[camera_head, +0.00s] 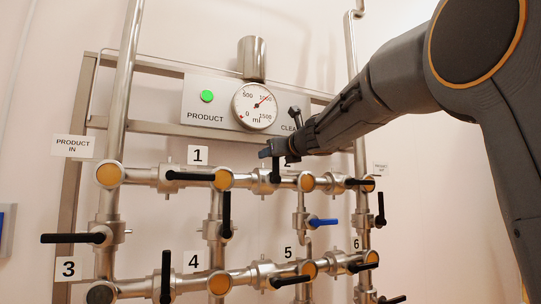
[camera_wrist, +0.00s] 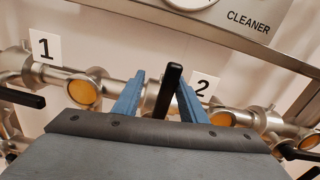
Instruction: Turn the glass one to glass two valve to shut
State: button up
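A valve with a black lever (camera_head: 276,171) sits on the upper horizontal pipe beside the label 2, between two amber round glasses. Its lever stands upright, across the pipe, and its top is partly hidden by my gripper (camera_head: 268,152). In the wrist view the lever (camera_wrist: 169,88) stands between the two blue fingers of my gripper (camera_wrist: 160,100). The fingers are apart, with a gap on the left and the right finger close to the lever; contact is unclear. The neighbouring amber glasses are the left one (camera_head: 222,179) and the right one (camera_head: 306,182).
The label 1 valve lever (camera_head: 190,176) lies along the same pipe to the left. A blue lever (camera_head: 323,222) is below right. Several other black levers stick out of the lower pipes. A gauge (camera_head: 255,106) and green light (camera_head: 207,96) are on the panel above.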

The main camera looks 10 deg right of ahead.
dwell(0.3)
jog(key=b+v, duration=0.1)
jog(key=v, duration=0.7)
jog(key=shift+w, duration=0.1)
dwell(0.5)
